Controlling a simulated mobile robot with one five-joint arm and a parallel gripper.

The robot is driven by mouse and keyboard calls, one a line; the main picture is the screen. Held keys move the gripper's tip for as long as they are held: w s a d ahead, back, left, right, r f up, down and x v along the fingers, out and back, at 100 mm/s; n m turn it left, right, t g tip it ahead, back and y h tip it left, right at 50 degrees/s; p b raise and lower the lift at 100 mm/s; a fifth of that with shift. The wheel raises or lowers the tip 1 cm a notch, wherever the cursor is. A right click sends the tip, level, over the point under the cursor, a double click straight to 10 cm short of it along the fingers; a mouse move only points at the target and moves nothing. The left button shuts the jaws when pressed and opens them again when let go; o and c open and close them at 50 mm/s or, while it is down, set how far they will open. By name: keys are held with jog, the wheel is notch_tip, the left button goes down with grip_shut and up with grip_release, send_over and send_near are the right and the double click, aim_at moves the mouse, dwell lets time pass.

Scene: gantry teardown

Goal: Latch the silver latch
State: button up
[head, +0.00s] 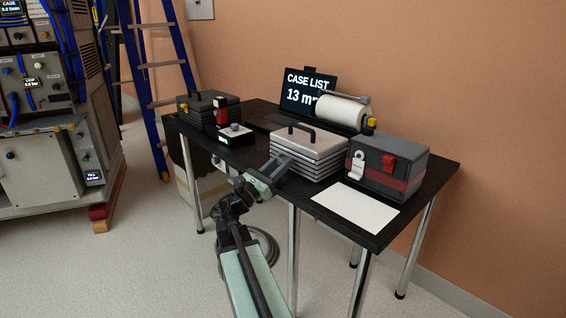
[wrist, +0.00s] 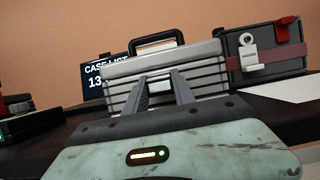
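The silver latch (head: 358,160) is on the front of a dark grey case (head: 410,170) with a red band, at the right of the table. It also shows in the wrist view (wrist: 247,46), at upper right, as a pale lever with a small plate below. I cannot tell whether it is latched. A red latch (head: 389,163) is to its right on the same case. My gripper (wrist: 159,80) is open and empty, its two fingers apart in front of the silver ribbed case. In the head view my gripper (head: 272,172) is at the table's front edge, left of the latch.
The silver ribbed case (head: 308,154) with a black handle stands left of the dark case. A white sheet (head: 356,207) lies in front of the dark case. A paper roll (head: 342,112), a screen (head: 300,90) and a darker case (head: 200,107) are also on the table (head: 440,178).

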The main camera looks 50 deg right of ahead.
grip_shut()
jog(key=shift+d+r, duration=0.1)
jog(key=shift+d, duration=0.1)
jog(key=shift+a+r+p, duration=0.1)
jog(key=shift+r+p, duration=0.05)
jog(key=shift+p, duration=0.4)
jog(key=y+p, duration=0.1)
jog(key=p, duration=0.1)
jog(key=shift+a+r+p, duration=0.1)
jog(key=shift+r+p, duration=0.2)
jog(key=shift+r, duration=0.1)
jog(key=r+y+p, duration=0.1)
jog(key=y+p, duration=0.1)
jog(key=p, duration=0.3)
jog(key=y+p, duration=0.1)
jog(key=p, duration=0.1)
jog(key=y+p, duration=0.1)
jog(key=p, duration=0.1)
jog(key=y+p, duration=0.1)
jog(key=p, duration=0.1)
jog(key=shift+d+r, duration=0.3)
jog(key=y+p, duration=0.1)
jog(key=p, duration=0.2)
jog(key=shift+d+f+t, duration=0.1)
jog(key=shift+d+t, duration=0.05)
jog(key=shift+t, duration=0.15)
jog(key=shift+f+y, duration=0.1)
jog(key=shift+y, duration=0.2)
